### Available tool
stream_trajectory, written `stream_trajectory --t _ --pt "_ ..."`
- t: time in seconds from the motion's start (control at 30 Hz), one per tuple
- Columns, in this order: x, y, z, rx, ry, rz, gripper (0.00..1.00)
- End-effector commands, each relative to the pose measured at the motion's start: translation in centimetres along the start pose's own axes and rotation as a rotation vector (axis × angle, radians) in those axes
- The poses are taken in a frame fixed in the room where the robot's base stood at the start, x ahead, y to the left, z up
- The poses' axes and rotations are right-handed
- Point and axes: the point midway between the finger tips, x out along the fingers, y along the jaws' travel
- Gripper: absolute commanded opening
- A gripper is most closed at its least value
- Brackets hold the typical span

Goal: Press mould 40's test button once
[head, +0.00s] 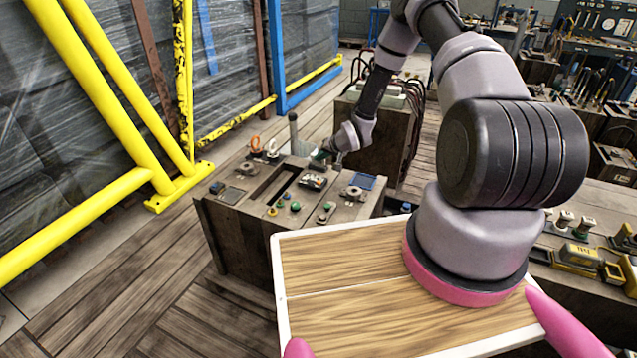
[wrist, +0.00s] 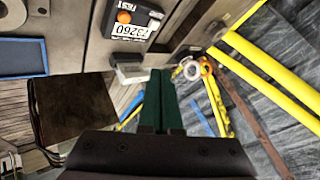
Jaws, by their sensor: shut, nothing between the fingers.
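A wooden mould block (head: 225,232) stands left of centre in the head view, with buttons, sockets and a long slot on its top. No number 40 is readable on it. My gripper (head: 322,156) is over its far edge, small and partly hidden by the wrist. In the wrist view my gripper (wrist: 158,73) shows dark green fingers, shut together and empty. A dark box (wrist: 131,23) there bears the word TEST, a label reading 73260 and an orange button (wrist: 124,16). The fingertips appear below and right of that button in the picture, apart from it.
A second block (head: 400,135) with dark hoses stands behind the first. Yellow rails (head: 100,90) and wrapped stacks (head: 60,120) line the left. A bench with small parts (head: 590,235) is at right. Wooden floor (head: 120,270) is clear at front left.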

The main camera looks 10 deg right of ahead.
Motion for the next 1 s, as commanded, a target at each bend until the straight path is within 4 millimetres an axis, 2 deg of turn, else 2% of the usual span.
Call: stream_trajectory --t 0.5,1.0 --pt "4.7 3.4 3.5 0.000 -0.002 0.000 0.00" --pt "5.5 4.0 4.0 0.000 -0.001 0.000 0.00"
